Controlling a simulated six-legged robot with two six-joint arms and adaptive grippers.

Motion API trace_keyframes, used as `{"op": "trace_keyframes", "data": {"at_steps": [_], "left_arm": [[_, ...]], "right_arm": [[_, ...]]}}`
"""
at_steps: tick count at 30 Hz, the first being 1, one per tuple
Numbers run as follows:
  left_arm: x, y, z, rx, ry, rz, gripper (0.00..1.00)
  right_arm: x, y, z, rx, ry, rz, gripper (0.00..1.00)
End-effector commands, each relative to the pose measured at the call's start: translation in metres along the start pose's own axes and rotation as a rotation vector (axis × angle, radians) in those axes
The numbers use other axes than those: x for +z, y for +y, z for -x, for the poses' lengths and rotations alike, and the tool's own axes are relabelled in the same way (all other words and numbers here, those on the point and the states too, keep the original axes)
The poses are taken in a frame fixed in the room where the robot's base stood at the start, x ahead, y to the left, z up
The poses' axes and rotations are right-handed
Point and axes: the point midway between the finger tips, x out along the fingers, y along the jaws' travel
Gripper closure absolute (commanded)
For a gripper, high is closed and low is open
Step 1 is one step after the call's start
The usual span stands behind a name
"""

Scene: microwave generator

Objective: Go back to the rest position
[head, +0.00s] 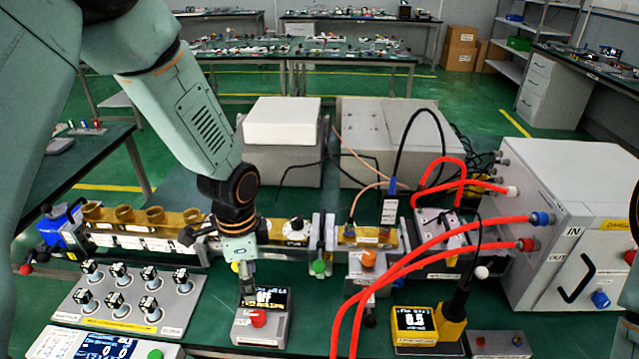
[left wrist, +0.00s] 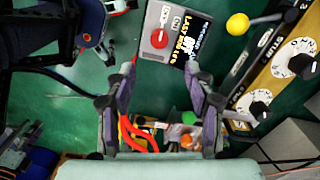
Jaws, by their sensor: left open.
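My left arm comes in from the upper left in the head view. My left gripper (head: 246,280) points down, just above and behind a small grey box with a red knob and a lit display (head: 262,325). In the left wrist view my left gripper (left wrist: 160,72) is open, its two fingers apart with nothing held between them. The same grey box (left wrist: 168,32) lies beyond the fingertips there. I cannot tell whether a finger touches the box. My right gripper does not show clearly in either view.
A panel of several black-and-white switches (head: 125,297) is left of the gripper. Red hoses (head: 400,250) run to a white cabinet (head: 560,220) at right. A yellow meter (head: 415,325) stands right of the box. Grey boxes (head: 283,140) and a brass assembly (head: 155,225) stand behind.

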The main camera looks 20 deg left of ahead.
Motion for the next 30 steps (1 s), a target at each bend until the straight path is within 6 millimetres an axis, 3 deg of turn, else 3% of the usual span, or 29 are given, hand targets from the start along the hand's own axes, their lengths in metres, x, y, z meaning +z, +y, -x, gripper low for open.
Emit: {"op": "trace_keyframes", "data": {"at_steps": [5, 8, 12, 15, 24, 26, 30], "left_arm": [[0.001, 0.018, -0.02, 0.019, 0.009, 0.064, 0.46], [0.005, 0.052, -0.054, 0.044, 0.025, 0.201, 0.46], [0.019, 0.111, -0.101, 0.069, 0.039, 0.466, 0.46], [0.035, 0.15, -0.122, 0.071, 0.035, 0.645, 0.46], [0.085, 0.234, -0.143, 0.024, -0.005, 1.05, 0.46], [0.094, 0.245, -0.144, 0.008, -0.01, 1.11, 0.46], [0.089, 0.238, -0.172, 0.006, 0.002, 1.101, 0.46]], "right_arm": [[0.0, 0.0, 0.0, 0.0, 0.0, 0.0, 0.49], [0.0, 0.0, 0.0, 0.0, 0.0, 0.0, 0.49], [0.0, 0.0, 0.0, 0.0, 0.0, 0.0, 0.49], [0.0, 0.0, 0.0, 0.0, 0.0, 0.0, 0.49], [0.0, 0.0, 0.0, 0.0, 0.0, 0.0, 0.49], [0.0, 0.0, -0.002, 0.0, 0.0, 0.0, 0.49], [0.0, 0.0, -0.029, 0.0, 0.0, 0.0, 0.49]]}}
